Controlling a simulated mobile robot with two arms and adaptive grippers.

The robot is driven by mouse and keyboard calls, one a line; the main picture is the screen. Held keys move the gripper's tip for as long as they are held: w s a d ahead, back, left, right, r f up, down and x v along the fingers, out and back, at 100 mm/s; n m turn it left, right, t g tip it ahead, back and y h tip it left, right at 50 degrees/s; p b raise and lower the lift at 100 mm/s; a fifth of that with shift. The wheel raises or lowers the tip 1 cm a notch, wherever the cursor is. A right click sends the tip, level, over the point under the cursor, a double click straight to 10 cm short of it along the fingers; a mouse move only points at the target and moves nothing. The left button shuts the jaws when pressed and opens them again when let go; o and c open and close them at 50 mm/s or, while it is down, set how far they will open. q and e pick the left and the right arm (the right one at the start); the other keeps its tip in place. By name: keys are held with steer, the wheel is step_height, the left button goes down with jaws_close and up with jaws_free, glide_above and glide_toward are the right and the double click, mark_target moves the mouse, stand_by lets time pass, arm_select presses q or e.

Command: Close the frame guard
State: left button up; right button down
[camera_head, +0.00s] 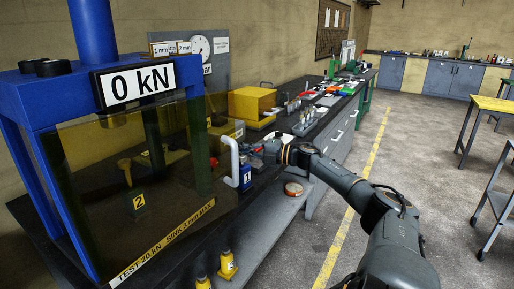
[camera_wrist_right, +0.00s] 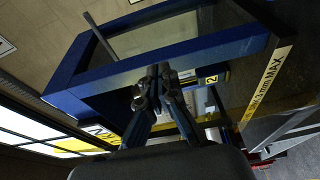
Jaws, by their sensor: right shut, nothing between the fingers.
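My right gripper (camera_head: 268,151) is beyond this handle in the head view, small and partly hidden. In the wrist view my right gripper (camera_wrist_right: 157,72) is shut and empty, its fingertips in front of a blue beam of the press frame (camera_wrist_right: 200,57). My left gripper is not in view.
A "0 kN" display (camera_head: 138,84) is on the press. A blue block marked 1 (camera_head: 245,177) and a yellow box (camera_head: 252,104) stand on the bench to the right. Yellow weights (camera_head: 228,264) sit on a lower shelf.

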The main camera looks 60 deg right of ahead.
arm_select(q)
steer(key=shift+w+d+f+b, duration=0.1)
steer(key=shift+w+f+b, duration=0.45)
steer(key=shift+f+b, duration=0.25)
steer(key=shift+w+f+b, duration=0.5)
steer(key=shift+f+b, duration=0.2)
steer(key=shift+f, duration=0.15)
arm_select(e)
steer(key=s+d, duration=0.1)
steer(key=d, duration=0.5)
steer(key=shift+s+d+r, duration=0.15)
steer(key=shift+s+d, duration=0.15)
